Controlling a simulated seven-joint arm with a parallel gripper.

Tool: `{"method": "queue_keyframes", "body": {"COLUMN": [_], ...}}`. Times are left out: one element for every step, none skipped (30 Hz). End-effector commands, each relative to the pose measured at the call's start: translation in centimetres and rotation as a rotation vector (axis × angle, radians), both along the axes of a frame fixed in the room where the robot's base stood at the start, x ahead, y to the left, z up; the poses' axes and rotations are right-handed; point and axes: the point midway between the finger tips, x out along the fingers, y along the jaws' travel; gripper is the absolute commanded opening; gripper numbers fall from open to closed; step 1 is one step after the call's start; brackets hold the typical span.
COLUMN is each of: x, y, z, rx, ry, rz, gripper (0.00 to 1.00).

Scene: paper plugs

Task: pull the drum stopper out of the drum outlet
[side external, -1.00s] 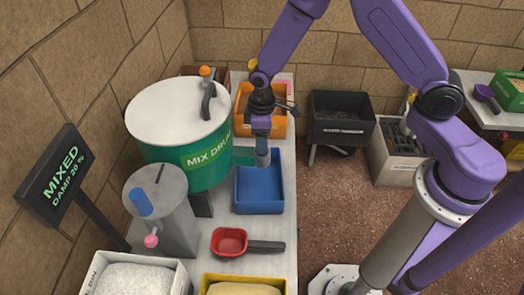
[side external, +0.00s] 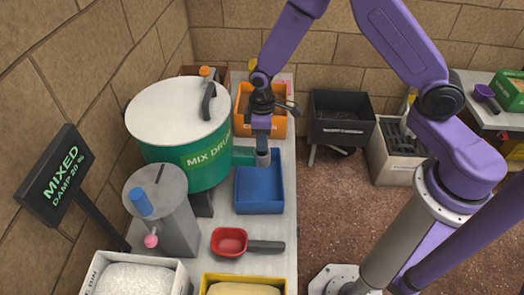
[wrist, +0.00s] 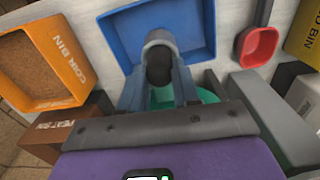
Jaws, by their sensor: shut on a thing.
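The mix drum (side external: 205,160) is green with a white lid and stands at the left of the bench. Its green outlet (side external: 244,156) sticks out to the right, towards the blue tray. The drum stopper (side external: 263,160) shows as a small grey cylinder at the outlet's end. In the wrist view the stopper (wrist: 160,38) has a grey rounded top and a dark part between the fingers. My gripper (side external: 262,148) points down over the outlet's end and is shut on the stopper; the fingers (wrist: 158,75) sit on both sides of it. I cannot tell how deep the stopper sits.
A blue tray (side external: 259,207) lies just under and in front of the outlet. An orange bin (side external: 274,127) stands behind my gripper. A grey canister (side external: 172,222), a red scoop (side external: 230,240) and a yellow bin (side external: 240,279) are nearer the front. The drum wall is close on the left.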

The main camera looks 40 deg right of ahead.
Motion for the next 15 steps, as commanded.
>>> {"method": "queue_keyframes", "body": {"x": [0.01, 0.01, 0.01, 0.01, 0.01, 0.01, 0.01, 0.01, 0.01, 0.0, 0.0, 0.0, 0.0, -0.01, -0.01], "y": [0.01, 0.01, 0.01, 0.01, 0.01, 0.01, 0.01, 0.01, 0.01, 0.0, 0.0, 0.0, 0.0, -0.01, -0.01], "z": [0.01, 0.01, 0.01, 0.02, 0.03, 0.05, 0.07, 0.1, 0.14, 0.18, 0.21, 0.26, 0.3, 0.34, 0.39], "rx": [0.0, 0.0, 0.0, 0.0, 0.0, 0.0, 0.0, 0.0, 0.0, 0.0, 0.0, 0.0, 0.0, 0.0, 0.0], "ry": [0.0, 0.0, 0.0, 0.0, 0.0, 0.0, 0.0, 0.0, 0.0, 0.0, 0.0, 0.0, 0.0, 0.0, 0.0], "rz": [0.0, 0.0, 0.0, 0.0, 0.0, 0.0, 0.0, 0.0, 0.0, 0.0, 0.0, 0.0, 0.0, 0.0, 0.0], "gripper": [0.0, 0.0, 0.0, 0.0, 0.0, 0.0, 0.0, 0.0, 0.0, 0.0, 0.0, 0.0, 0.0, 0.0, 0.0]}}
